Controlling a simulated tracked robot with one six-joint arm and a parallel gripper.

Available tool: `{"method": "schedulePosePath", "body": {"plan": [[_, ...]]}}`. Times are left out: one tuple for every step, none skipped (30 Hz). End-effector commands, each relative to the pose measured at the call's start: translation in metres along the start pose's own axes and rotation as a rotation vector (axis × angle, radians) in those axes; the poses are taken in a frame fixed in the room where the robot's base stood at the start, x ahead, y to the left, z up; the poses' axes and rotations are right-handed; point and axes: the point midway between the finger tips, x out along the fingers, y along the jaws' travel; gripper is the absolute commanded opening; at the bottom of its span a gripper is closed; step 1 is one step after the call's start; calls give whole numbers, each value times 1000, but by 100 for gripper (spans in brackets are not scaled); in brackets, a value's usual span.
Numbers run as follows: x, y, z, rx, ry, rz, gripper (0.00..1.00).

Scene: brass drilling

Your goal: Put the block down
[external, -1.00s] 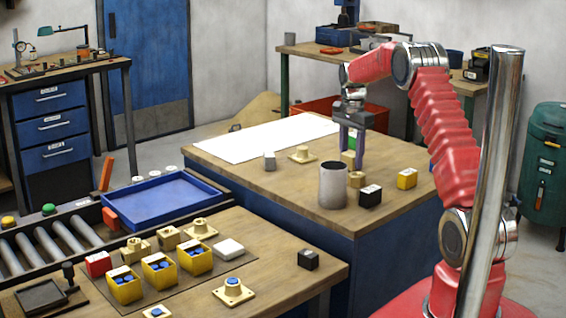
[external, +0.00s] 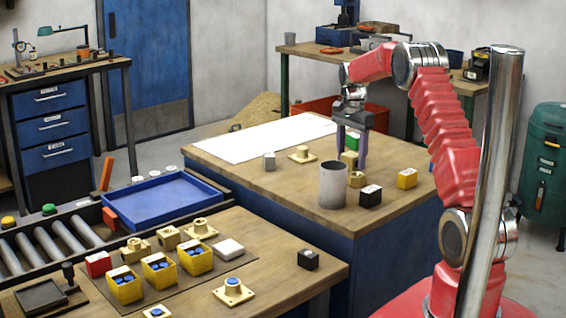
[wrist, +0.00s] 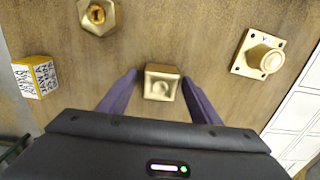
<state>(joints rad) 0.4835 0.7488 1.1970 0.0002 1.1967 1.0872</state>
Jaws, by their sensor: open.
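A brass block (external: 349,158) stands on the wooden table, and it also shows in the wrist view (wrist: 161,84) with a round recess in its upper face. My gripper (external: 352,162) is open around it, pointing down. In the wrist view my gripper (wrist: 161,88) has one purple finger on each side of the block, with a visible gap on both sides. The fingertips reach down close to the table top; whether they touch it I cannot tell.
A grey cylinder (external: 332,186), a brass nut (external: 357,179), a black block (external: 370,197) and a yellow block (external: 407,178) stand in front. A flanged brass part (external: 302,155) and white sheet (external: 262,139) lie left.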

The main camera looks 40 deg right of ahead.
Motion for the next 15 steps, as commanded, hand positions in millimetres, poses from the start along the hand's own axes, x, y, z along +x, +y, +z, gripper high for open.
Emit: {"method": "schedulePosePath", "body": {"plan": [[-4, 0, 0, 0, 1, -1, 58], [-6, 0, 0, 0, 1, -1, 58], [-10, 0, 0, 0, 1, -2, 58], [-14, -1, 0, 0, 1, -3, 58], [-18, -1, 0, 0, 2, -3, 58], [-23, -1, 0, 0, 2, -3, 58], [-28, -1, 0, 0, 2, -4, 58], [-33, -1, 0, 0, 2, -4, 58], [-39, -1, 0, 0, 1, -3, 58], [-44, -1, 0, 0, 2, -3, 58], [-50, -1, 0, 0, 2, -4, 58], [-57, -1, 0, 0, 2, -3, 58], [-62, -1, 0, 0, 2, -4, 58], [-68, -1, 0, 0, 2, -4, 58], [-75, -1, 0, 0, 2, -4, 58]]}}
